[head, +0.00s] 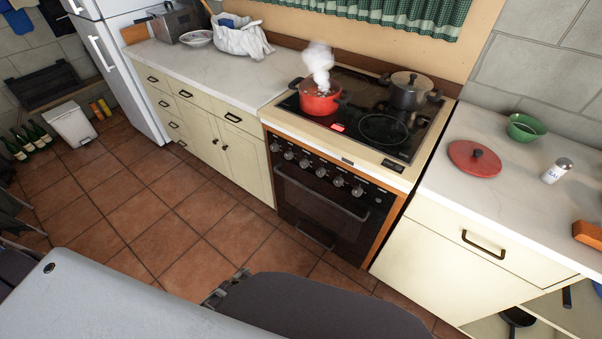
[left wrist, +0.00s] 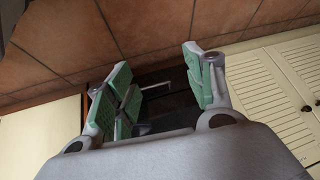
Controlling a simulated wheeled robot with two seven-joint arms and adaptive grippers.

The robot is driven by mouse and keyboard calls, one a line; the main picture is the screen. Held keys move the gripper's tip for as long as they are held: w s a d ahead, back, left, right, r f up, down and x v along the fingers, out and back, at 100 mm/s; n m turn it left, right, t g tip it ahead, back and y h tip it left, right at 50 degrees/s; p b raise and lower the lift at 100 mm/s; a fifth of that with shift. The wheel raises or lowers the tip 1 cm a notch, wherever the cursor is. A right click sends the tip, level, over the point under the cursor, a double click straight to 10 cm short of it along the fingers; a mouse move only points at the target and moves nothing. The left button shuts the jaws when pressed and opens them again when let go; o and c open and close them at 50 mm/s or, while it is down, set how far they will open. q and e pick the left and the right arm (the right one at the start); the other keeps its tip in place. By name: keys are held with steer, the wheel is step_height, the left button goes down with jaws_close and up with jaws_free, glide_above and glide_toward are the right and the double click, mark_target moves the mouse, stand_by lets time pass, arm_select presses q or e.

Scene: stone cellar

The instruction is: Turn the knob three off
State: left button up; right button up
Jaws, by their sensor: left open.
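The stove (head: 300,215) stands against the back wall between two counters. Several knobs sit in a row on its dark front panel; the third from the left (head: 304,163) is a small round grey knob. Its setting is too small to tell. A red pot (head: 318,98) steams at the cooktop's left. My left gripper (left wrist: 160,90) has green-padded fingers spread apart with nothing held between them. A dark front with a light bar shows beyond them. Neither gripper shows in the head view.
A dark pot (head: 408,92) stands at the cooktop's back right. The right counter (head: 465,210) holds a red lid (head: 474,158), a green bowl (head: 525,127) and a shaker (head: 556,171). The tiled floor (head: 165,205) before the left cabinets is clear.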

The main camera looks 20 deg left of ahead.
arm_select(q)
steer(key=w+r+t+h+b, duration=0.1)
steer(key=w+r+t+b, duration=0.2)
steer(key=w+r+b, duration=0.5)
steer(key=w+r+t+b, duration=0.3)
steer(key=w+r, duration=0.3)
steer(key=w, duration=0.6)
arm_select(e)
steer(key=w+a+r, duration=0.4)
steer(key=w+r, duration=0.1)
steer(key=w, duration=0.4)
arm_select(q)
steer(key=w+d+r+m+t+h+b, duration=0.1)
steer(key=w+d+r+t+h+b, duration=0.1)
steer(key=r+b, duration=0.3)
steer(key=w+d+r+m+t+h+b, duration=0.2)
steer(key=w+d+r+b, duration=0.1)
steer(key=r, duration=1.1)
steer(key=shift+d+t+b, duration=0.4)
steer(key=shift+d+b, duration=0.4)
steer(key=shift+b, duration=0.2)
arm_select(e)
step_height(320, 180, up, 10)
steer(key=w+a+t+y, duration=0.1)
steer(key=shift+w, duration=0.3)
arm_select(q)
steer(key=shift+w, duration=0.1)
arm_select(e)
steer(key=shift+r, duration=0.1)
